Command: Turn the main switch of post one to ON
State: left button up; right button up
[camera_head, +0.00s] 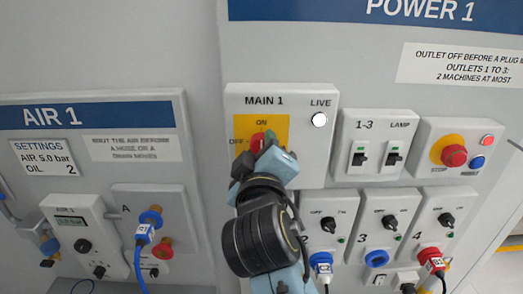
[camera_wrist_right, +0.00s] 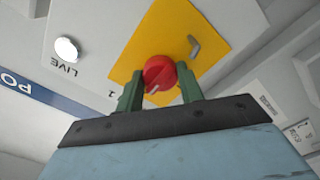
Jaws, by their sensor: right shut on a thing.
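The main switch of post one is a red rotary knob (camera_head: 257,142) on a yellow plate (camera_head: 281,125) of the MAIN 1 box (camera_head: 310,155). OFF is printed left of the knob and ON above it. The round LIVE lamp (camera_head: 319,120) looks white. My right gripper (camera_head: 262,152) is at the knob and hides part of it in the head view. In the right wrist view the two green fingers (camera_wrist_right: 160,90) are shut on the sides of the red knob (camera_wrist_right: 159,72). My left gripper is not in view.
Right of the main box are the 1-3 and LAMP switches (camera_head: 375,155) and a red stop button (camera_head: 454,155). Below are outlets with small knobs and blue and red plugs (camera_head: 431,258). The AIR 1 panel (camera_head: 90,150) with hoses is at left.

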dwell(0.5)
jog(key=o, duration=1)
jog(key=shift+s, duration=0.1)
